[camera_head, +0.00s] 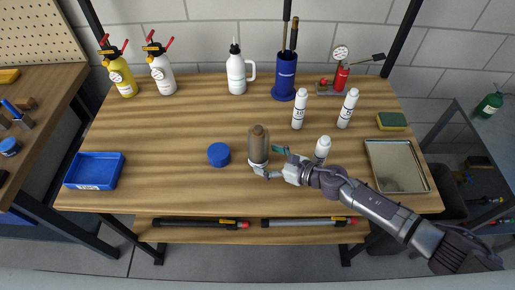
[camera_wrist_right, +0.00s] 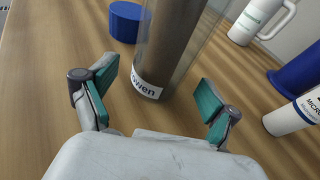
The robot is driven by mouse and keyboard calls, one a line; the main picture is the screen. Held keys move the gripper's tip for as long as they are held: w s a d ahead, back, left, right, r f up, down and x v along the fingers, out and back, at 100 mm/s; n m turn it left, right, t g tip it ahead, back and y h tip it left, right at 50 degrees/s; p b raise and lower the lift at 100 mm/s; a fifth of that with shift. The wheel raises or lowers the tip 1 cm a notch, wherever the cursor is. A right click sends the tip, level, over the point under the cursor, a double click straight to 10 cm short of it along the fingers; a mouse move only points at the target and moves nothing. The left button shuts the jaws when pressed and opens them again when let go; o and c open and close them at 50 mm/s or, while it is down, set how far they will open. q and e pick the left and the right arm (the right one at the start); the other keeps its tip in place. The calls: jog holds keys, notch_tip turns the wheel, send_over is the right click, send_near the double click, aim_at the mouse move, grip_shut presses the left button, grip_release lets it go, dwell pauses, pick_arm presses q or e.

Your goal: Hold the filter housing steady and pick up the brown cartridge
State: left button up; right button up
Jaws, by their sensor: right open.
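The clear filter housing (camera_head: 258,158) stands upright near the middle of the table. The brown cartridge (camera_head: 258,140) is inside it, with its top end showing at the housing's open top. In the right wrist view the housing (camera_wrist_right: 150,83) is just ahead of the fingers, with the brown cartridge (camera_wrist_right: 175,40) behind its clear wall. My right gripper (camera_head: 270,161) is open, low at the housing's right side, with its teal-padded fingers (camera_wrist_right: 158,80) spread to either side of the housing's base. A gap shows between each pad and the housing. My left gripper is not in view.
A blue cap (camera_head: 218,154) lies left of the housing. White cylinders stand to the right, one (camera_head: 322,148) close behind my right arm. A blue tray (camera_head: 94,171) is at the left, a metal tray (camera_head: 398,166) at the right.

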jog(key=shift+b+x, duration=0.3)
jog(key=shift+x, duration=1)
jog(key=shift+d, duration=0.1)
jog(key=c, duration=0.8)
jog(key=shift+c, duration=0.2)
